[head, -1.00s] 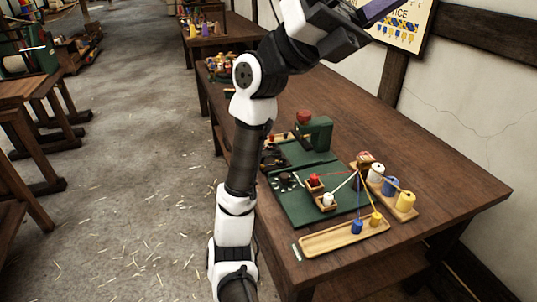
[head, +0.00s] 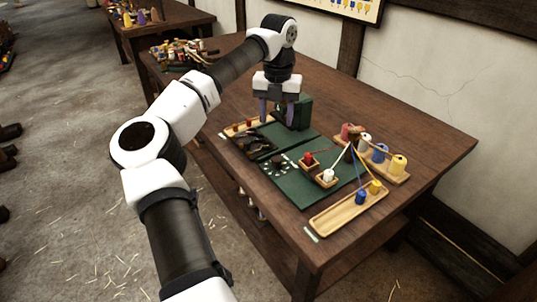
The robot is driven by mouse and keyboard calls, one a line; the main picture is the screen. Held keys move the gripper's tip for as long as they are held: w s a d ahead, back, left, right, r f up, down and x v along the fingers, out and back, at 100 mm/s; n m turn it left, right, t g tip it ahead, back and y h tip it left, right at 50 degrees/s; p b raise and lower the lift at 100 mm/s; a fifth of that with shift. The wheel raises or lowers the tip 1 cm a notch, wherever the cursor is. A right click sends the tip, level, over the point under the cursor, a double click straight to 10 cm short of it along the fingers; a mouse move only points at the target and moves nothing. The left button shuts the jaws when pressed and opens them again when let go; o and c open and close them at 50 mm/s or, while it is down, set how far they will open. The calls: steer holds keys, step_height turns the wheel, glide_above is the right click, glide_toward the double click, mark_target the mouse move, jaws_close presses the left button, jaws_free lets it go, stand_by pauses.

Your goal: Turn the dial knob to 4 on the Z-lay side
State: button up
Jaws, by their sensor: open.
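The dial knob (head: 277,160) looks like a small dark round knob on the green board (head: 305,192), with small white marks around it. The marks are too small to read, so I cannot tell its setting or which side is Z-lay. My gripper (head: 277,114) points down with its purple fingers apart and empty. It hangs behind the knob in the picture, in front of the green upright block (head: 304,111), and is apart from the knob. The fingers hide part of the block.
Small wooden boxes hold a red spool (head: 307,158) and a white spool (head: 328,175), with strands leading to a rack (head: 397,178) of coloured spools. A wooden tray (head: 335,216) with blue and yellow spools lies in front. Dark tools (head: 252,144) lie left. The table's right side is clear.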

mark_target(277, 159)
step_height(277, 159, down, 14)
steer(key=shift+d+r+p, duration=0.15)
steer(key=shift+p, duration=1.1)
steer(key=c, duration=1)
